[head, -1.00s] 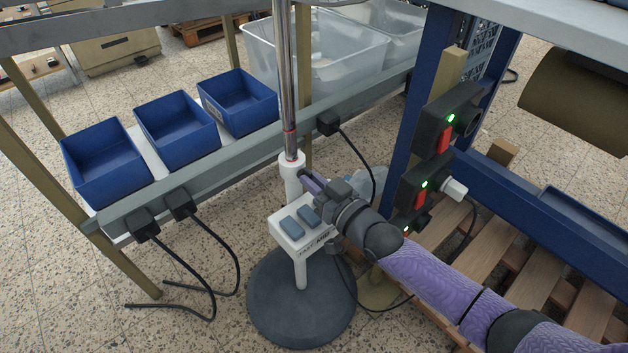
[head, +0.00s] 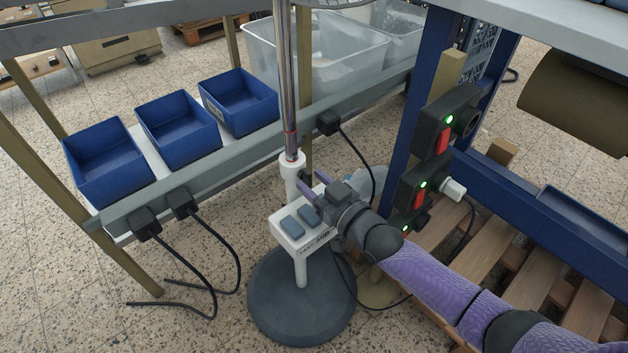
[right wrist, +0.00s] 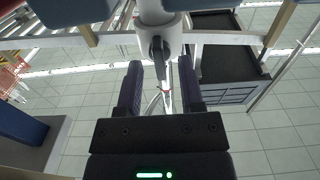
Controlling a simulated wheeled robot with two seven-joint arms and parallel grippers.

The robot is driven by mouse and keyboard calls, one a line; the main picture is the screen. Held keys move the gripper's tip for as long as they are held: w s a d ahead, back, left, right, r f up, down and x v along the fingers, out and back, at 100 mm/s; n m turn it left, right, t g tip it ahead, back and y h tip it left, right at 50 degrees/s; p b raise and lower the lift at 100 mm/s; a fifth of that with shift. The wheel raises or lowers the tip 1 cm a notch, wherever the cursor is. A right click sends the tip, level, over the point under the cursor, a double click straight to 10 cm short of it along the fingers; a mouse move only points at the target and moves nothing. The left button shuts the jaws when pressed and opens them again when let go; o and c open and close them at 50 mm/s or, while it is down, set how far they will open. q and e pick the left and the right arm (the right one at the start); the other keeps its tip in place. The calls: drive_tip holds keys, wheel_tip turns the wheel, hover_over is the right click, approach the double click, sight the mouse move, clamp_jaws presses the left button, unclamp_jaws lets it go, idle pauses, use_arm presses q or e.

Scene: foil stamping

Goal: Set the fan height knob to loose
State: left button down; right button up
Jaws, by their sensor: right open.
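The fan stand has a round grey base (head: 300,300), a white control box (head: 290,238) with two blue-grey buttons, and a white collar (head: 291,172) around a chrome pole (head: 284,90). In the right wrist view the dark height knob (right wrist: 158,52) sticks out from the white collar (right wrist: 160,22). My right gripper (head: 312,182) is at the collar, above the control box. In the right wrist view its two fingers (right wrist: 158,80) are open, one on each side of the knob, with gaps showing. The knob is hard to make out in the head view. My left gripper is out of view.
A rack shelf with three blue bins (head: 180,130) and clear tubs (head: 320,60) stands behind the pole. Black plugs and cables (head: 190,270) hang from its rail. Switch boxes (head: 445,125) on a blue post and a wooden pallet (head: 510,240) are at the right.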

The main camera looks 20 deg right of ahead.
drive_tip(key=p+v, duration=0.4)
drive_tip(key=v, duration=0.5)
drive_tip(key=shift+s, duration=0.3)
